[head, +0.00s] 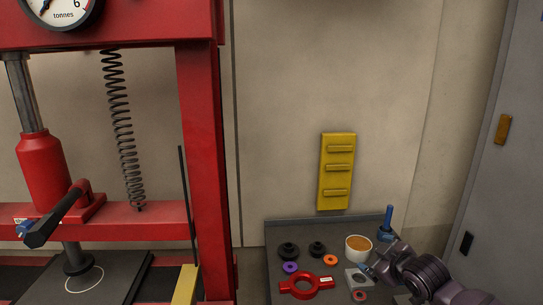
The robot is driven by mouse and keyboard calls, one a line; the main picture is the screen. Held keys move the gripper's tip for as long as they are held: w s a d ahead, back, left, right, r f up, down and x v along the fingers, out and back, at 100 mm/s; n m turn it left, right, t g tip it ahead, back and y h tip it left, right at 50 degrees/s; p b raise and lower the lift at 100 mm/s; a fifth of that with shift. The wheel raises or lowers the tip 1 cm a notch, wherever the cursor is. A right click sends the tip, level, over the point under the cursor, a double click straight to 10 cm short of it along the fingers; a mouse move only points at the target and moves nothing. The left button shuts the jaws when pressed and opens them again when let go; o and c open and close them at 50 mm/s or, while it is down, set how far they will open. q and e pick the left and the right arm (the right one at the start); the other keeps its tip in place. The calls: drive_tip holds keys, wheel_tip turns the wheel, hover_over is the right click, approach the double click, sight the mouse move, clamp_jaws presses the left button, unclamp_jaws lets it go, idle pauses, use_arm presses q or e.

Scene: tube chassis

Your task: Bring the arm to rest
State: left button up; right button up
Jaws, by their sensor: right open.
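My right gripper (370,269) reaches in from the lower right over a dark tray (330,230). Its arm runs out of the bottom right corner. The gripper is small in the picture, and its fingers are next to a tan-filled white cup (358,248) and above a grey square block with a hole (357,279). It appears empty; I cannot tell whether it touches either. My left gripper is not in view.
A red press (208,150) with a spring stands at left. On the tray are a red ring-shaped tool (307,286), dark knobs (289,250), a purple ring (290,267), an orange ring (330,260) and a blue-handled item (387,222). A yellow rack (337,171) is on the wall; a grey cabinet (500,200) stands right.

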drive_tip(key=s+f+m+h, duration=0.1)
drive_tip(key=s+f+m, duration=0.1)
drive_tip(key=s+f, duration=0.5)
drive_tip(key=s+f+m+h, duration=0.1)
drive_tip(key=s+f+m, duration=0.2)
drive_tip(key=s+f, duration=0.4)
drive_tip(key=s+f+m+g+h, duration=0.1)
drive_tip(key=s+f+m, duration=0.2)
drive_tip(key=s, duration=1.7)
wheel_tip(320, 180, down, 5)
drive_tip(key=shift+s+d+r, duration=0.2)
drive_tip(key=shift+s+d, duration=0.1)
drive_tip(key=shift+s, duration=0.05)
